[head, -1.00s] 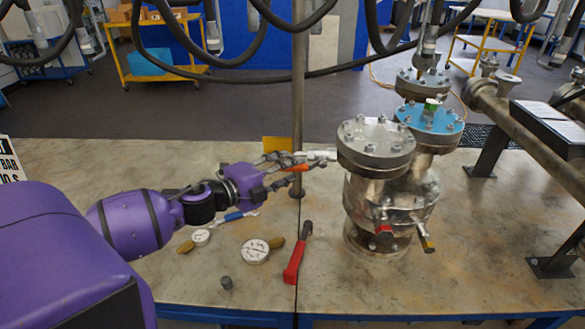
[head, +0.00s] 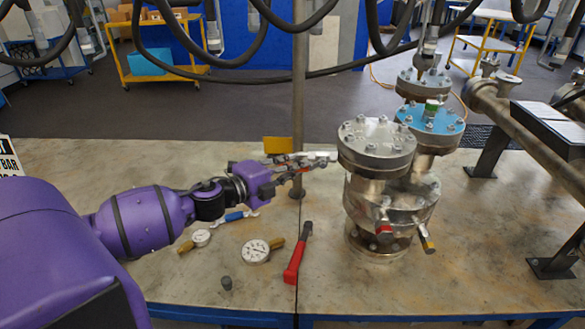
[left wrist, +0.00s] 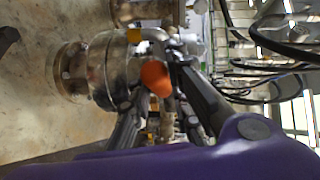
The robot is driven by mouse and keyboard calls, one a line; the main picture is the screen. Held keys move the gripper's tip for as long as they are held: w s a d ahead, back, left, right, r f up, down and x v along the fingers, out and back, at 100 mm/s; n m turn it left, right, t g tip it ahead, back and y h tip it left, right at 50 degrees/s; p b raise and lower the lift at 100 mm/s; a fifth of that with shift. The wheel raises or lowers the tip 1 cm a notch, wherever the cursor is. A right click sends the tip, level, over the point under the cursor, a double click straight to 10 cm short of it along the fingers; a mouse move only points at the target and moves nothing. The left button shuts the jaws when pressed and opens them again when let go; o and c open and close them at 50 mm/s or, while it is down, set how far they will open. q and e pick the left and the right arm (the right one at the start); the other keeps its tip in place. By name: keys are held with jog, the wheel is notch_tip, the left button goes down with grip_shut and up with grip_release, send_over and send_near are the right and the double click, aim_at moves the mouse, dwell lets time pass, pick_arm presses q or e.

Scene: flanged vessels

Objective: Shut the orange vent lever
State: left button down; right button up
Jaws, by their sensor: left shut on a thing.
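The orange vent lever (left wrist: 155,78) shows as a rounded orange end between the fingers in the left wrist view. In the head view it is mostly hidden by my fingers. A pale outlet pipe (head: 322,155) shows just behind the fingertips, left of the front steel vessel (head: 362,200). My left gripper (head: 312,163) reaches in from the left at that height. It also shows in the left wrist view (left wrist: 157,85), closed around the lever's orange end. My right gripper is not in view.
A vertical post (head: 298,90) stands close behind the fingers. A blue-topped vessel (head: 430,122) stands behind the front one. A red-handled tool (head: 297,260), a pressure gauge (head: 256,251) and a blue-handled tool (head: 236,216) lie on the bench.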

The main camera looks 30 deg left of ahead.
pick_arm(q)
jog(key=shift+f+n+b, duration=0.3)
jog(key=shift+f+b, duration=0.25)
jog(key=shift+f, duration=0.05)
jog(key=w+d+f+n+t+y+b, duration=0.2)
jog(key=n+y+b, duration=0.4)
jog(key=n+b, duration=0.3)
jog(key=w+d+f+n+t+y+b, duration=0.2)
jog(key=d+f+n+t+y+b, duration=0.2)
jog(key=n, duration=0.9)
jog(key=shift+d+f+n+t+y+b, duration=0.45)
jog(key=shift+t+y+b, duration=1.25)
jog(key=shift+b, duration=0.65)
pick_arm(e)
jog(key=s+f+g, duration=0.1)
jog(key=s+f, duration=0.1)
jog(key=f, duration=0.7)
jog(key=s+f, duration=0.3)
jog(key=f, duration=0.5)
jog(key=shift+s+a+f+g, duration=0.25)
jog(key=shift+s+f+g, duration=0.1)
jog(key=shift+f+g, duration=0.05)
pick_arm(q)
jog(key=shift+w, duration=0.1)
jog(key=c, duration=1.6)
grip_release()
